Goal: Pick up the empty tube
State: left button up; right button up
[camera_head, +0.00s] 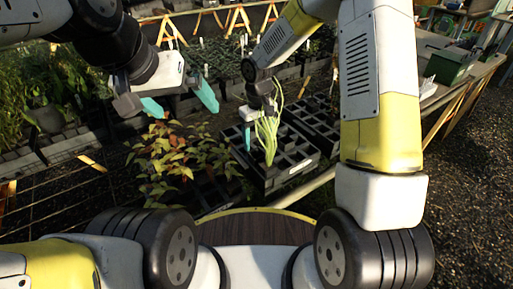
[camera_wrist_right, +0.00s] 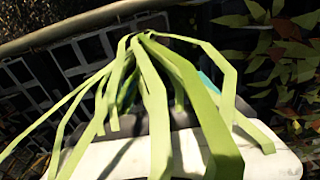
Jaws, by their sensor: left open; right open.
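A black tray (camera_head: 287,179) of square cells stands at the centre of the head view, with a plant of long pale green leaves (camera_head: 270,150) rising from it. Other cells look dark and empty, but I cannot single out one empty tube. My right gripper (camera_head: 256,134) is open and points down over the tray, beside the leaves; one teal finger shows, the other is hidden. In the right wrist view the leaves (camera_wrist_right: 165,90) cover most of the gripper, and tray cells (camera_wrist_right: 65,58) show behind. My left gripper (camera_head: 179,102) is open and empty, left of the tray, above the plants.
Reddish-green leafy plants (camera_head: 172,160) stand just left of the tray. Another black tray (camera_head: 315,122) lies behind it to the right. A bench with a green box (camera_head: 450,66) is at the far right. Gravel floor (camera_head: 465,165) lies open on the right.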

aim_at(257, 153)
jog(key=f, duration=0.7)
jog(key=shift+w+a+f, duration=0.2)
jog(key=shift+a+f, duration=0.05)
jog(key=shift+a, duration=0.05)
grip_shut()
